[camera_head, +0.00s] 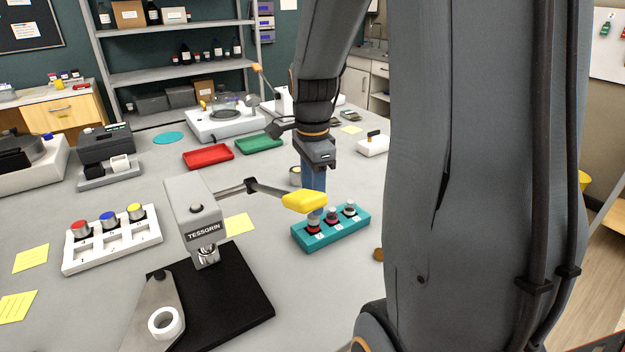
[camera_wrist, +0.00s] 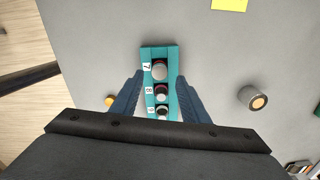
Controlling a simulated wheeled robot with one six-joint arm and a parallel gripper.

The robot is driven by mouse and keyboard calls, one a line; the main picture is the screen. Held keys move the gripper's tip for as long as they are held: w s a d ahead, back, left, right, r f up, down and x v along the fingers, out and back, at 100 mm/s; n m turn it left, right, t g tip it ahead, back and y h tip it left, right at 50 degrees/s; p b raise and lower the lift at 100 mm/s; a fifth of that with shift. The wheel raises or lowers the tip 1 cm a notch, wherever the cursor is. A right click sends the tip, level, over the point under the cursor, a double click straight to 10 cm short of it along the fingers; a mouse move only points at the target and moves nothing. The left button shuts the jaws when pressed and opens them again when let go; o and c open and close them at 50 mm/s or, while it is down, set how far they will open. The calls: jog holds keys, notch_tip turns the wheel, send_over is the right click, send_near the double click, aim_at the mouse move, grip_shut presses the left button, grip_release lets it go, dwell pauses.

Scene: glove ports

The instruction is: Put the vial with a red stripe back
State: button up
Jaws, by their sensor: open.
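A teal rack (camera_head: 352,233) with several numbered slots stands on the table and holds small capped vials. Which one bears the red stripe I cannot tell for sure. In the head view my gripper (camera_head: 315,209) is partly behind the yellow handle.
A TESSGRIN press (camera_head: 193,208) with a yellow lever handle (camera_head: 305,202) stands close to my gripper. A white holder (camera_head: 98,250) with red, blue and yellow knobs is at left. Red (camera_head: 208,156) and green (camera_head: 259,144) trays lie behind. A small round cup (camera_wrist: 253,98) stands beside the rack.

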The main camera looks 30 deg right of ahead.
jog(key=shift+r+b, duration=0.45)
jog(key=shift+r, duration=2.25)
